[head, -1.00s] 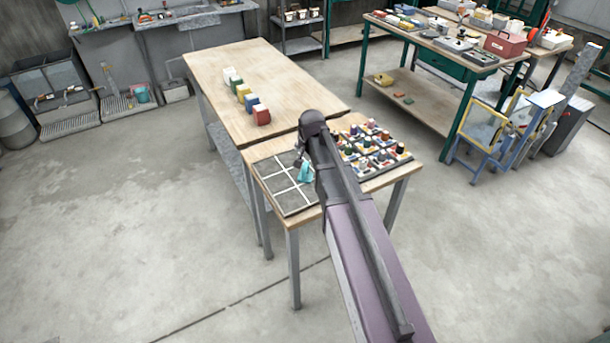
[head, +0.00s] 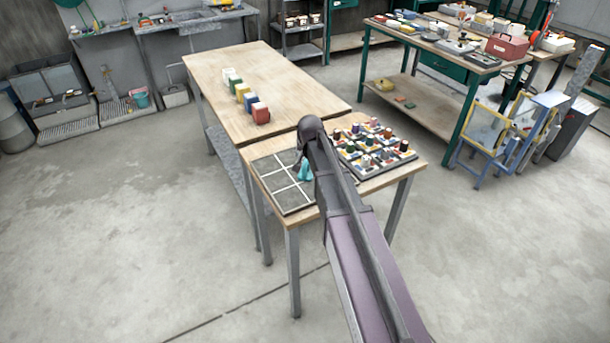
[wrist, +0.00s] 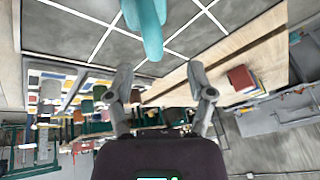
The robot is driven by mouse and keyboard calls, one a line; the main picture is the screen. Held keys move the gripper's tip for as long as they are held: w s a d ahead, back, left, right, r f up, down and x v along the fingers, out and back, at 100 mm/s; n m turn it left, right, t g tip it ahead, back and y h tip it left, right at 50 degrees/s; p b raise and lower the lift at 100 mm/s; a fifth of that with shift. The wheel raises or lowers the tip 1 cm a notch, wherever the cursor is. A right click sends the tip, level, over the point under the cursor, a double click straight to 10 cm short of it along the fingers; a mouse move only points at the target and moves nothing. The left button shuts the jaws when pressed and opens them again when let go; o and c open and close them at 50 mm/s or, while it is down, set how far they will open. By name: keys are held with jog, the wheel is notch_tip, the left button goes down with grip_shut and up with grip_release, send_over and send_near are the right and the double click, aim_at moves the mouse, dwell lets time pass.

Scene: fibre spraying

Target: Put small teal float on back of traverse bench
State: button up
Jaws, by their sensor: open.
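A small teal piece, likely the float (head: 305,171), stands at the right edge of the gridded grey board on the small wooden table (head: 293,213), partly hidden by my arm. In the wrist view the teal float (wrist: 149,24) is at the top middle, in front of and apart from my fingertips. My gripper (wrist: 158,80) is open, with nothing between its fingers. In the head view it is mostly hidden behind my arm, close to the float. A longer wooden bench (head: 295,88) adjoins the small table at the back; I cannot tell which is the traverse bench.
A tray of several coloured spools (head: 375,147) sits right of the board. A row of coloured blocks (head: 245,95) stands on the longer bench, with bare wood around it. A green-legged table (head: 440,45) and a blue frame (head: 500,130) stand at the right.

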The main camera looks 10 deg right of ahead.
aim_at(306, 162)
jog(key=shift+f, duration=0.15)
dwell(0.3)
jog(key=b+x, duration=0.3)
jog(key=shift+s+d+f+b, duration=0.1)
jog(key=shift+d+f+b, duration=0.2)
jog(key=shift+b+x, duration=0.7)
jog(key=shift+x, duration=0.1)
grip_shut()
